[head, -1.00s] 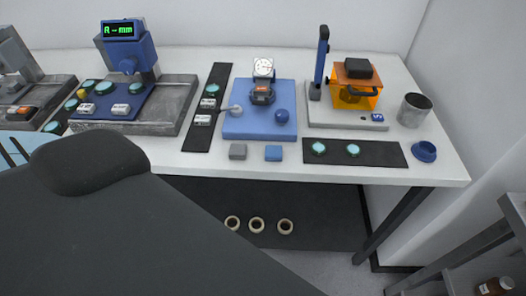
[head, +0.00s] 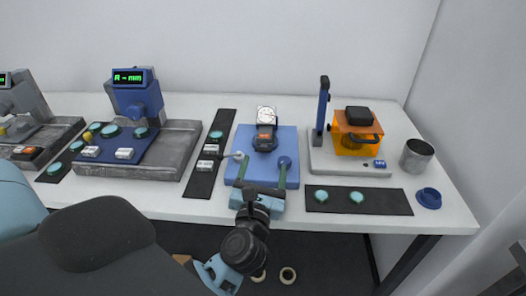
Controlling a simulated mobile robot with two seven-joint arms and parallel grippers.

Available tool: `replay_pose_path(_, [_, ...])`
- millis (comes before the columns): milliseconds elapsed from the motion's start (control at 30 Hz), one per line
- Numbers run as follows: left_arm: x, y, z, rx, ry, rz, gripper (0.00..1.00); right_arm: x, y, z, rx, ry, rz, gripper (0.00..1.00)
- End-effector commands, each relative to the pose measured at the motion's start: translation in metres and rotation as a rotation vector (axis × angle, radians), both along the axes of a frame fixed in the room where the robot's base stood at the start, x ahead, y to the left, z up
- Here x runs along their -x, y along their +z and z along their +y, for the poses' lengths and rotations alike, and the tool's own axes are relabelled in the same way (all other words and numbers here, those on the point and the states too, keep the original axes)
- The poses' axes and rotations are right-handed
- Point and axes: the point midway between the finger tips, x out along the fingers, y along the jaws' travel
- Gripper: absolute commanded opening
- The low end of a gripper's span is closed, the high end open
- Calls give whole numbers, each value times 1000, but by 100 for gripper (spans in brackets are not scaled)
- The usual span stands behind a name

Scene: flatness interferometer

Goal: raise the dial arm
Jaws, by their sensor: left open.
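The dial gauge with a round white face (head: 266,115) stands at the back of a blue base plate (head: 232,176). Its dark body (head: 265,138) carries an orange label. A pale ball on a thin rod (head: 239,156) is at the plate's left, and a blue ball knob (head: 285,160) at its right. My left gripper (head: 264,165) reaches in from below over the plate's front edge. Its fingers are wide apart, one near the pale ball and one overlapping the blue knob in view; contact cannot be told. No object shows between them. My right gripper is not in view.
An orange-covered unit (head: 352,133) on a pale base stands to the right, with a blue post (head: 323,105). A metal cup (head: 416,156) and blue dish (head: 428,198) lie further right. Black strips (head: 392,202) with discs flank the plate. A display instrument (head: 135,95) stands left.

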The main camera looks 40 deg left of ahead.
Motion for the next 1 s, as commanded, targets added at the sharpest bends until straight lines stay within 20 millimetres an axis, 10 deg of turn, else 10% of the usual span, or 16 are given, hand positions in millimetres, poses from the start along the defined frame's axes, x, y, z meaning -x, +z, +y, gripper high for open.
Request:
replay_pose_path(233, [-10,-18,15,243,85,33,71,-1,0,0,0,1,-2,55])
replay_pose_path(1000, [-69,-19,52,250,89,36,71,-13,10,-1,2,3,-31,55])
